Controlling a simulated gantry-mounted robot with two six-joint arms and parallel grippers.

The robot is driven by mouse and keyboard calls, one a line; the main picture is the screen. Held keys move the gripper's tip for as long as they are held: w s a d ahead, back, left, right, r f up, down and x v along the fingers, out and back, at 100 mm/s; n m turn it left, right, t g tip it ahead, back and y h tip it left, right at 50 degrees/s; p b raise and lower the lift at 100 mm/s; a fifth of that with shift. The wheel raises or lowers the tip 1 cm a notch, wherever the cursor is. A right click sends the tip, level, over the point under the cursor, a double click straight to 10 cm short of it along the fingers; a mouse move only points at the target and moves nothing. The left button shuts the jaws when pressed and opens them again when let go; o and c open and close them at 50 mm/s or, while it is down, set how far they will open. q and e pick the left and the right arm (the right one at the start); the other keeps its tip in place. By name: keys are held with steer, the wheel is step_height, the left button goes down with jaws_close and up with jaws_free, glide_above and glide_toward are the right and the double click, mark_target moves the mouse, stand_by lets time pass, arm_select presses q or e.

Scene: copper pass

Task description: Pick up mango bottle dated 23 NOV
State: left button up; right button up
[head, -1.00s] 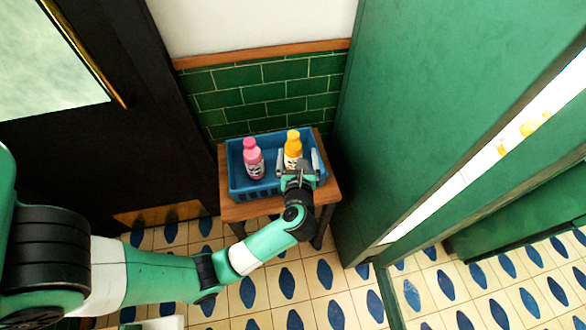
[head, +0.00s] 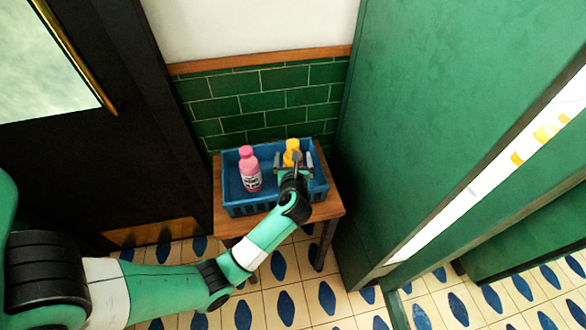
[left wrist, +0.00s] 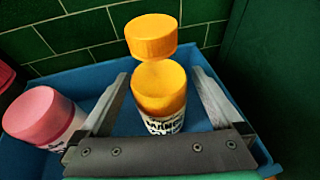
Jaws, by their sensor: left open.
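A yellow-orange bottle (head: 291,147) stands in a blue crate (head: 236,208), in the crate's right part; its lower part is hidden behind my gripper in the head view. My right gripper is not in view.
The crate sits on a small wooden table (head: 325,209) against a green tiled wall (head: 260,103). A green panel (head: 430,100) stands close on the right. A dark door (head: 120,150) is on the left. The patterned floor shows in front.

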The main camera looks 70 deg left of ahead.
arm_select(q)
steer(key=x, duration=0.2)
steer(key=shift+w+a+f, duration=0.1)
steer(key=shift+a, duration=0.25)
steer(key=shift+d, duration=0.1)
jaws_close()
